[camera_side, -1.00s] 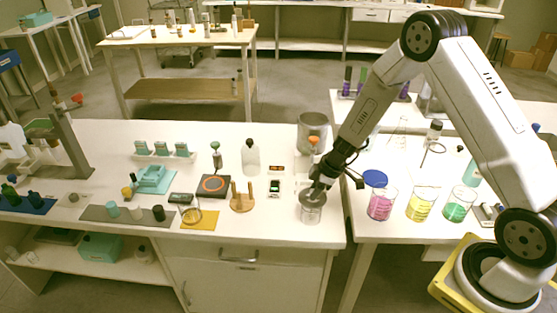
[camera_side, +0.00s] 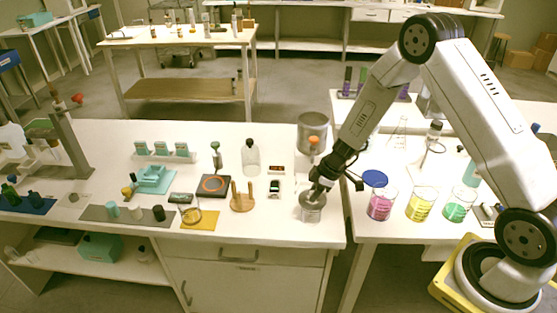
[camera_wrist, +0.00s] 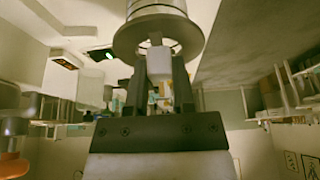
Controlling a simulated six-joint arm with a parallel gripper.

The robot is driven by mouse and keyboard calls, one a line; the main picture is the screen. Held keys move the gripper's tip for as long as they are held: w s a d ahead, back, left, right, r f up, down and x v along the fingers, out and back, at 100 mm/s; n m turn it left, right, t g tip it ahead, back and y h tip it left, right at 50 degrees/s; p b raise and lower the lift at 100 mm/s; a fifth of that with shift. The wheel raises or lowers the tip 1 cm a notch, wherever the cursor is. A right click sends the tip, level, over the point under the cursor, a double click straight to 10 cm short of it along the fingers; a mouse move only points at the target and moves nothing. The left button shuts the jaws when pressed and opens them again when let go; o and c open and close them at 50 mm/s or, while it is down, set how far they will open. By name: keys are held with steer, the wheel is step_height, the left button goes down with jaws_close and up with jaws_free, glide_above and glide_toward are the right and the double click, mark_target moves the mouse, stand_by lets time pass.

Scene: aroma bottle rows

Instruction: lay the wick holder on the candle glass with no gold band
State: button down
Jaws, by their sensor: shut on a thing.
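My gripper (camera_side: 318,187) is shut on the wick holder, just above a candle glass (camera_side: 311,214) near the front right of the bench. The wick holder is a grey disc (camera_wrist: 190,42) at my fingertips in the wrist view, with a small upright piece between the fingers (camera_wrist: 160,65). The disc is over the top of the glass in the side view; I cannot tell whether it rests on the rim. No gold band shows on the visible part of this glass. Another glass dish (camera_side: 190,216) sits at the yellow mat to the left.
A large grey pot (camera_side: 312,130) stands behind my gripper. Beakers of pink (camera_side: 380,207), yellow (camera_side: 421,205) and green (camera_side: 459,207) liquid stand to the right. A wooden stand with pegs (camera_side: 242,201) is to the left. The bench's front edge is close.

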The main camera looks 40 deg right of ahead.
stand_by(0.4)
jaws_free()
steer(key=shift+r, duration=0.1)
stand_by(0.3)
steer(key=shift+r, duration=3.35)
steer(key=shift+r, duration=0.1)
